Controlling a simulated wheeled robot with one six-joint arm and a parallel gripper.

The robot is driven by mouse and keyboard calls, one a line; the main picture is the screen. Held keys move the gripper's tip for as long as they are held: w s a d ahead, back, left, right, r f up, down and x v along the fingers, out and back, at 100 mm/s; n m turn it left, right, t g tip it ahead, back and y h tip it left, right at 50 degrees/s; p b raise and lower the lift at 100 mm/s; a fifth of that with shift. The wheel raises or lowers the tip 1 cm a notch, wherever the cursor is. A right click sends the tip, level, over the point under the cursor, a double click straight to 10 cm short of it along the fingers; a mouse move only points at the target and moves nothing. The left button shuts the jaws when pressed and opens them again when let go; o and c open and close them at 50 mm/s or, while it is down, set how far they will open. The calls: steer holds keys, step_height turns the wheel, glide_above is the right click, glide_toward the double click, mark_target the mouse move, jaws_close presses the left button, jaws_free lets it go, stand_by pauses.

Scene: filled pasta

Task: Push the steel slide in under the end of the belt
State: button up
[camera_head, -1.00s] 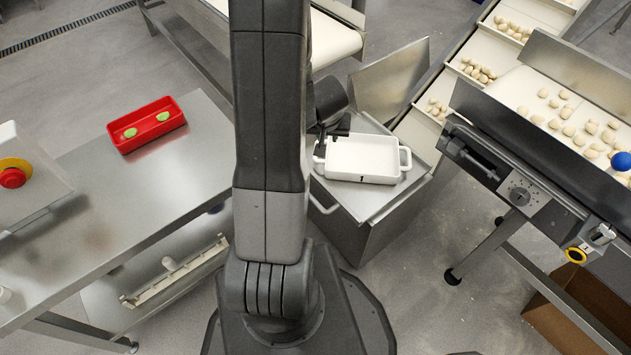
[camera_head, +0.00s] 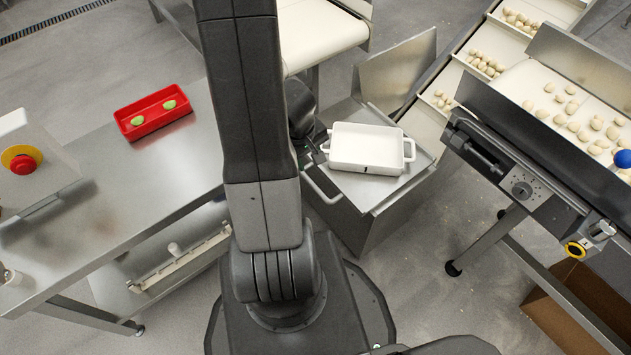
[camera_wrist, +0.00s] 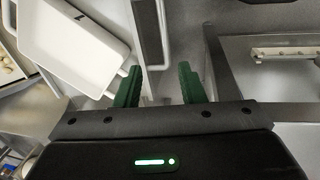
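The steel slide (camera_head: 375,191) is a flat steel plate on top of a steel cabinet, with a bar handle (camera_head: 321,188) at its near left side. A white two-handled dish (camera_head: 366,165) stands on it. In the wrist view my gripper (camera_wrist: 160,88) is open and empty, its green fingers apart. A steel bar handle (camera_wrist: 151,35) lies just ahead of the fingers, with the dish (camera_wrist: 75,42) to its left. Whether the fingers touch the bar is unclear. The belt (camera_head: 428,124) carries pale pasta pieces behind the slide.
An upright steel panel (camera_head: 398,72) stands behind the dish. A steel table (camera_head: 120,185) on the left bears a red tray (camera_head: 150,123) with green pieces and an emergency-stop box (camera_head: 25,160). A second conveyor (camera_head: 510,150) stands at right. Bare floor lies between it and the cabinet.

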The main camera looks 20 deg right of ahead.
mark_target(316, 187)
steer(key=shift+n, duration=0.4)
steer(key=b+x, duration=0.8)
steer(key=x, duration=0.1)
steer(key=s+b+x, duration=0.1)
steer(key=b+x, duration=0.2)
steer(key=x, duration=0.1)
steer(key=shift+s+a+f+b, duration=0.1)
steer(key=shift+a+f+b, duration=0.1)
steer(key=shift+f+b, duration=0.2)
jaws_close()
